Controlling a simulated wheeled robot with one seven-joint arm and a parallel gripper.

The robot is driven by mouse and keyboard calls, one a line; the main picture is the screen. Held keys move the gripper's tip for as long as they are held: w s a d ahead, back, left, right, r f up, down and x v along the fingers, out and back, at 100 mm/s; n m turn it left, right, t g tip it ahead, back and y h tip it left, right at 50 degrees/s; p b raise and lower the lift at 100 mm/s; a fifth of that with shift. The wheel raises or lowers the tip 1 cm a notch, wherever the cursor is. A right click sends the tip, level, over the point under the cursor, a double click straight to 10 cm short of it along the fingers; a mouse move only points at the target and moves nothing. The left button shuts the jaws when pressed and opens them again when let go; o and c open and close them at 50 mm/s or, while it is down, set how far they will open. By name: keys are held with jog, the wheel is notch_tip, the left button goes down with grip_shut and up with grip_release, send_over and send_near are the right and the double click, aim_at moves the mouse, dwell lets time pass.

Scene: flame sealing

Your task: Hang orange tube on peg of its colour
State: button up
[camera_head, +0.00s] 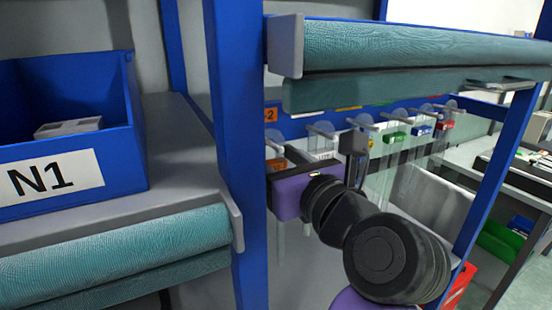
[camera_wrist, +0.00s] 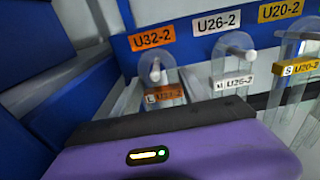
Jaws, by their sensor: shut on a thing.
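The orange-tagged clear tube (camera_wrist: 166,94) is upright at the far left of the row in the wrist view. Its clear looped top surrounds the tip of the peg (camera_wrist: 155,71) below the orange U32-2 label (camera_wrist: 152,37); whether the loop is fully seated I cannot tell. In the head view its orange tag (camera_head: 276,164) shows just above my purple gripper (camera_head: 288,190). My gripper is shut on the tube below the tag. The gripper body hides the fingers and much of the lower tube.
To the right, a white-tagged tube (camera_wrist: 234,84) hangs under U26-2 and a yellow-tagged tube (camera_wrist: 296,66) under U20-2. Green (camera_head: 396,137) and blue (camera_head: 421,130) tags follow farther right. A blue post (camera_head: 238,150) stands close left; a padded teal rail (camera_head: 420,48) runs above.

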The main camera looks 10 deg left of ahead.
jog(key=o, duration=2.2)
jog(key=shift+c, duration=0.2)
jog(key=v, duration=0.9)
dwell(1.0)
jog(key=shift+d, duration=0.1)
dwell(0.3)
